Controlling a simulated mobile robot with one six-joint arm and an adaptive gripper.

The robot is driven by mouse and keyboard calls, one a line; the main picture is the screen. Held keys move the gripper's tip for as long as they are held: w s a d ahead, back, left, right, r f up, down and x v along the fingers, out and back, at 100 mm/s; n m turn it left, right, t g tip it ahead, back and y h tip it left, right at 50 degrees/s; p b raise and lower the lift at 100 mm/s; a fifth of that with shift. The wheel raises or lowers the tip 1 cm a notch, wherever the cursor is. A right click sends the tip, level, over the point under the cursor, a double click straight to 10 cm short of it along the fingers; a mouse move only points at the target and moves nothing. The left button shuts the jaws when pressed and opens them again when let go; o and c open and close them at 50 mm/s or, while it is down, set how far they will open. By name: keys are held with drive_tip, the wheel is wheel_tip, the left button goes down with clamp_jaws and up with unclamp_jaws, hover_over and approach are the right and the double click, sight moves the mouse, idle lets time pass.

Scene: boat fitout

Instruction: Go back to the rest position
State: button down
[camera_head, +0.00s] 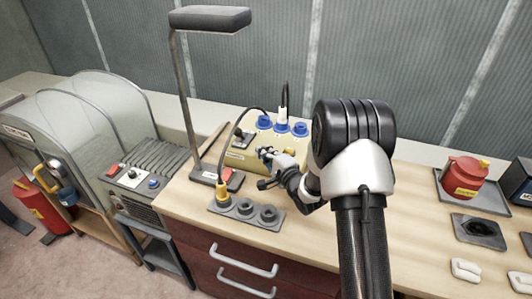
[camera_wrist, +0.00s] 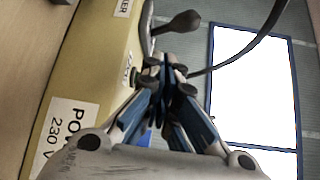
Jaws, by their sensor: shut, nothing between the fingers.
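My gripper (camera_head: 266,155) is in front of the yellow power box (camera_head: 240,155) on the workbench in the head view. In the wrist view my gripper (camera_wrist: 166,85) has its fingers together with nothing between them. The yellow box (camera_wrist: 100,65) is close on the left there, with a label reading "POW… 230 V". I cannot tell whether the fingers touch the box. My arm reaches in from the front right and hides part of the bench and box.
Blue sockets (camera_head: 282,126) sit on the box, one with a white plug. A grey holder (camera_head: 245,212) with a yellow plug stands in front. A lamp (camera_head: 185,80) rises at left. A red pot (camera_head: 463,178) stands on a tray at right. Black cables arch over the box.

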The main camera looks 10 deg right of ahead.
drive_tip(key=s+d+r+n+g+h, duration=0.2)
drive_tip(key=s+r+n+g+h, duration=0.45)
drive_tip(key=s+r, duration=0.75)
drive_tip(key=s+a+n+g, duration=0.1)
drive_tip(key=s+n, duration=0.2)
drive_tip(key=s, duration=0.7)
drive_tip(key=s+a+n+g+y, duration=0.1)
drive_tip(key=s+a+n+g, duration=0.1)
drive_tip(key=s, duration=0.8)
drive_tip(key=s+a+n+g+y, duration=0.1)
drive_tip(key=s+n, duration=0.4)
drive_tip(key=s, duration=0.5)
drive_tip(key=shift+s+a+g, duration=0.25)
drive_tip(key=shift+a+g, duration=0.05)
drive_tip(key=shift+g, duration=0.25)
drive_tip(key=shift+f, duration=0.1)
